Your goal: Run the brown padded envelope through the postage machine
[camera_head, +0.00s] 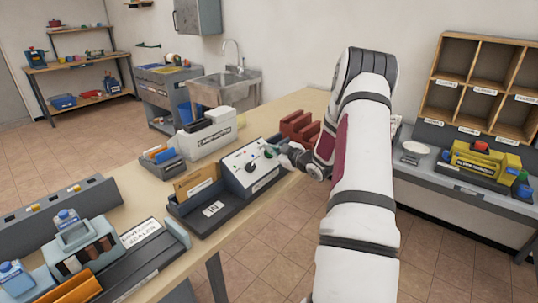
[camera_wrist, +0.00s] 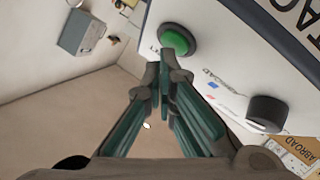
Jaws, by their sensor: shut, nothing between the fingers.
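The postage machine (camera_head: 243,163) is a dark blue box on the wooden table, with a sloped white panel carrying a green button and dark knobs. My gripper (camera_head: 282,157) is at the panel's right side, shut and empty. In the wrist view my gripper (camera_wrist: 161,72) has its fingertips together just below the green button (camera_wrist: 178,42); whether they touch the panel I cannot tell. A black knob (camera_wrist: 267,113) sits on the panel to the right, near the printed word ABROAD.
Red-brown racks (camera_head: 300,127) stand behind the machine. A white device (camera_head: 207,135) and a small grey holder with cards (camera_head: 161,159) are behind the tray. A sealer (camera_head: 150,250) is at front left. Tiled floor (camera_head: 270,245) lies open at the table's right.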

